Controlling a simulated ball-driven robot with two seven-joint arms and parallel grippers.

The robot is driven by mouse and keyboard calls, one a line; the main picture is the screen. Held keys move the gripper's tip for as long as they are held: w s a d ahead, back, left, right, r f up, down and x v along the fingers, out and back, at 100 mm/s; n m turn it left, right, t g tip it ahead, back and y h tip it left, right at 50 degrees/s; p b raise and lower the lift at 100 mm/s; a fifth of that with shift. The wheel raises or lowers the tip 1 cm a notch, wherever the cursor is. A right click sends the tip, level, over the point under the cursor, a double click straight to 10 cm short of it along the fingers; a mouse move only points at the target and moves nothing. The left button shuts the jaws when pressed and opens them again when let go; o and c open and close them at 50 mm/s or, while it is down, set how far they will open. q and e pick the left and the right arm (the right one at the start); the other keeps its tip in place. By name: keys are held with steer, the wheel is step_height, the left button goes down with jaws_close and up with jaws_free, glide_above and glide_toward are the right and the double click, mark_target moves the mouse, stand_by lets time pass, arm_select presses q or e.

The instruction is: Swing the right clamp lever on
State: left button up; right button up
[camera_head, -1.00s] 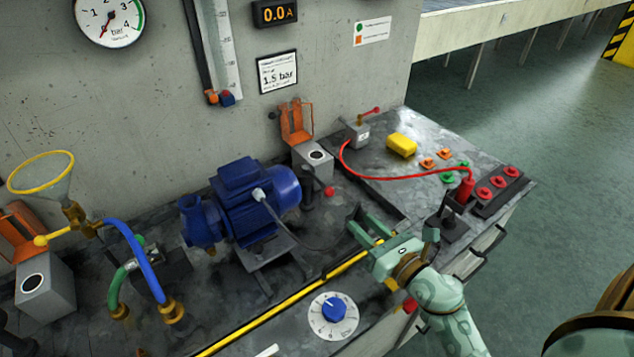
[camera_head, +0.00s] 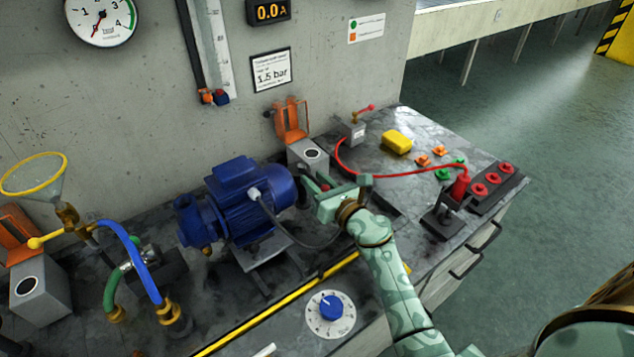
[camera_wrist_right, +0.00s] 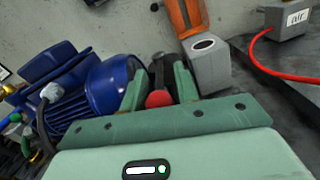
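The right clamp lever is a dark lever with a red ball knob (camera_head: 326,187), just right of the blue pump motor (camera_head: 240,200). In the right wrist view the red knob (camera_wrist_right: 158,98) sits between the two green fingers, with the dark lever (camera_wrist_right: 160,72) beyond it. My right gripper (camera_head: 330,183) is open around the knob; I cannot tell whether a finger touches it. Its palm hides much of the lever in the head view. My left gripper is not in view.
A grey block (camera_head: 308,155) with an orange bracket (camera_head: 291,122) stands behind the gripper. A red cable (camera_head: 400,174) runs across the bench to the right. A yellow box (camera_head: 397,141) lies beyond it. A blue dial (camera_head: 331,308) is at the front.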

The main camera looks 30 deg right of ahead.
jaws_close()
steer(key=n+y+b, duration=0.1)
steer(key=d+n+y+b, duration=0.1)
steer(key=y, duration=0.1)
steer(key=n+g+y+b, duration=0.1)
steer(key=shift+w+d+f, duration=0.1)
steer(key=shift+w+d, duration=0.1)
steer(key=shift+d, duration=0.15)
jaws_free()
